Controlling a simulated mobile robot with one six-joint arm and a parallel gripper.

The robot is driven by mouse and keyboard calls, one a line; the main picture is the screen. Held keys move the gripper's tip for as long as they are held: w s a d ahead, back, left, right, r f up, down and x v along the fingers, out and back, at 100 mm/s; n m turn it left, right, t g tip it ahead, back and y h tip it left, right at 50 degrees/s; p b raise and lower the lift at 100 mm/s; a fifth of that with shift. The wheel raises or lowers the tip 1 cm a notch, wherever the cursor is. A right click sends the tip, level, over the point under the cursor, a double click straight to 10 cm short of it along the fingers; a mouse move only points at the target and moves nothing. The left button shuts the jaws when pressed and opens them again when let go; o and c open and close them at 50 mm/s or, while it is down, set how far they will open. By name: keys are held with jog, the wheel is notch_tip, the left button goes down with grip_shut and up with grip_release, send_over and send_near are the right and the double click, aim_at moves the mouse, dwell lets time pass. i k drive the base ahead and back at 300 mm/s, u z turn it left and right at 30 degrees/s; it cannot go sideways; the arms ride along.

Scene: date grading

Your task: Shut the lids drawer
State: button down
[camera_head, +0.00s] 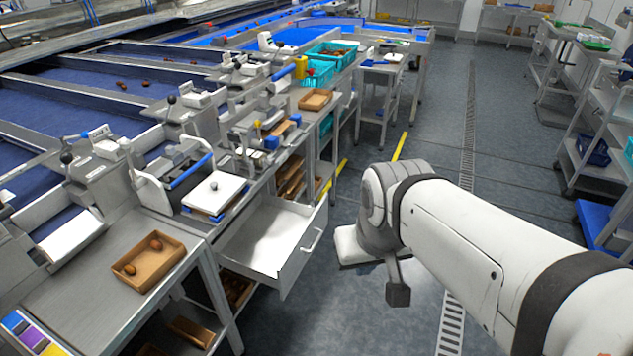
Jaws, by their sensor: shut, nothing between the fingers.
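The lids drawer (268,238) stands pulled out from under the workbench at the middle of the view. It is a light metal drawer, and its inside looks empty. Its front panel faces right and carries a pale bar handle (313,241). My gripper (398,291) is at the end of my white arm, to the right of the drawer front in the picture. It points downward, is shut and holds nothing. A gap of floor shows between it and the handle. The wrist hides part of the gripper.
The grading bench (120,250) carries a wooden tray with dates (148,262) and a white-topped device (214,190) above the drawer. Wooden boxes (195,332) sit on lower shelves. Grey floor (440,140) with a drain grate is clear behind my arm. Shelving (595,150) stands at right.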

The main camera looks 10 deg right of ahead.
aim_at(272, 239)
jog(key=z, duration=0.05)
jog(key=i, duration=0.95)
jog(key=u, duration=0.05)
